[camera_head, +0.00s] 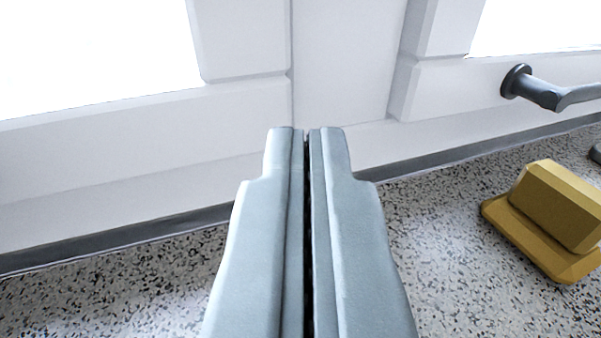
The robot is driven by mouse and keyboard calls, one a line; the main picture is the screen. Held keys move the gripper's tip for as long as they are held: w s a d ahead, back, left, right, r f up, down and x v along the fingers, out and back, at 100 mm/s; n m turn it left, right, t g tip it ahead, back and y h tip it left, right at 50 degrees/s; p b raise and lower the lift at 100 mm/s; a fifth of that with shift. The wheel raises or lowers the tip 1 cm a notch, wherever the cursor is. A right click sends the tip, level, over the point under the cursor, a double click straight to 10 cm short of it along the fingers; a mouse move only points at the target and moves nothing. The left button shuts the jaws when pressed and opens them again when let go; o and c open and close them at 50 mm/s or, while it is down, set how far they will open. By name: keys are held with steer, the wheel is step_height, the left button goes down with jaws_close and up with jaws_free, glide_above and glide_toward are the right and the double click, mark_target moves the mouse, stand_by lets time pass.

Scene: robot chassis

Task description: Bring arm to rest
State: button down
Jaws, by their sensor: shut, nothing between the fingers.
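My gripper (307,132) points away from the camera in the middle of the view. Its two grey fingers lie side by side with only a thin dark gap between them. It is shut and empty. The fingertips appear in front of a white panelled wall or door, and they do not visibly touch anything. The rest of my arm is out of view.
A white panelled wall or door (345,75) with bright panes fills the back. A dark handle (540,92) sticks out at the upper right. A yellow block-like object (560,205) stands on the speckled floor (450,250) at the right. A grey strip runs along the wall's foot.

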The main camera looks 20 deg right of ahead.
steer(key=s+a+r+n+y, duration=0.1)
steer(key=s+a+r, duration=0.5)
steer(key=s, duration=0.5)
steer(key=s+a+r+n+t+y, duration=0.1)
steer(key=s+a+r+y, duration=0.15)
steer(key=s+a, duration=0.6)
steer(key=s+a+r+n+y, duration=0.1)
steer(key=s+a+r, duration=0.45)
steer(key=s, duration=0.65)
steer(key=s+a+f+y, duration=0.1)
steer(key=s+a+f, duration=0.1)
steer(key=s, duration=0.8)
steer(key=s+a+f+n+y, duration=0.1)
steer(key=s+a+f, duration=0.2)
steer(key=s, duration=0.8)
steer(key=s+a+f+y, duration=0.1)
steer(key=s+a, duration=0.4)
steer(key=s, duration=0.5)
steer(key=shift+s+f+n, duration=0.15)
steer(key=shift+f+n, duration=0.25)
steer(key=shift+f, duration=0.5)
